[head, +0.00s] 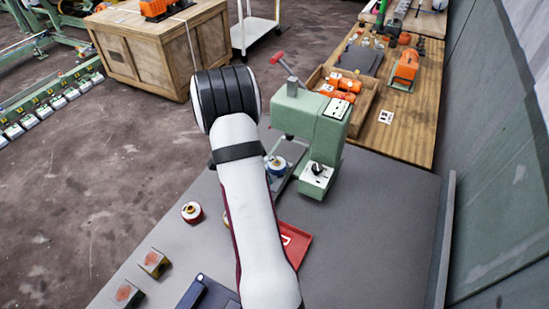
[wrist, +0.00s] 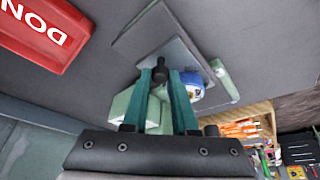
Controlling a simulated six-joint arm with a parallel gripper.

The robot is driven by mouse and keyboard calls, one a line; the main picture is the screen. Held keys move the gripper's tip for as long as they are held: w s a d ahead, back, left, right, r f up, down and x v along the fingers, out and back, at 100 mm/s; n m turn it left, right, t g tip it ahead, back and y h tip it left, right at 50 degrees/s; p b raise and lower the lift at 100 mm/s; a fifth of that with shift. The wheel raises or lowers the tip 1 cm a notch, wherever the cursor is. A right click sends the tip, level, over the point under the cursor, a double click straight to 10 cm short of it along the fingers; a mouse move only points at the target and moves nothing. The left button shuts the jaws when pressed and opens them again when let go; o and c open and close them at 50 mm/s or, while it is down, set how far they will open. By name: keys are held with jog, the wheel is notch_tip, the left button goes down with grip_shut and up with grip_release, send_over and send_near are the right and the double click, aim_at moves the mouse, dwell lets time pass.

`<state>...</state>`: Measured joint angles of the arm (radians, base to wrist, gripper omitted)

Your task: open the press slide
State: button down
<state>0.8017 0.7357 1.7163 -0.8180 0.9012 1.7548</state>
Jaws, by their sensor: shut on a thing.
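The green press (head: 310,120) stands on the grey bench, with a red-handled lever (head: 278,57) on top. Its slide is partly visible as a grey plate in the wrist view (wrist: 188,52), out from under the press body. A blue-and-white round part (head: 276,166) sits at the slide; it also shows in the wrist view (wrist: 193,86), partly behind a finger. My gripper (wrist: 162,72) has teal fingers and is shut on a small black knob (wrist: 160,70) at the slide plate. In the head view my arm hides the gripper and the knob.
A red tray (head: 296,241) lies beside my arm; its lettering shows in the wrist view (wrist: 42,32). A red-and-white round part (head: 192,212) and two small blocks (head: 153,262) are near the bench's left edge.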

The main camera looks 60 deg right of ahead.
jog(key=a, duration=0.3)
jog(key=shift+a, duration=0.3)
jog(key=c, duration=0.7)
grip_release()
jog(key=v, duration=1.6)
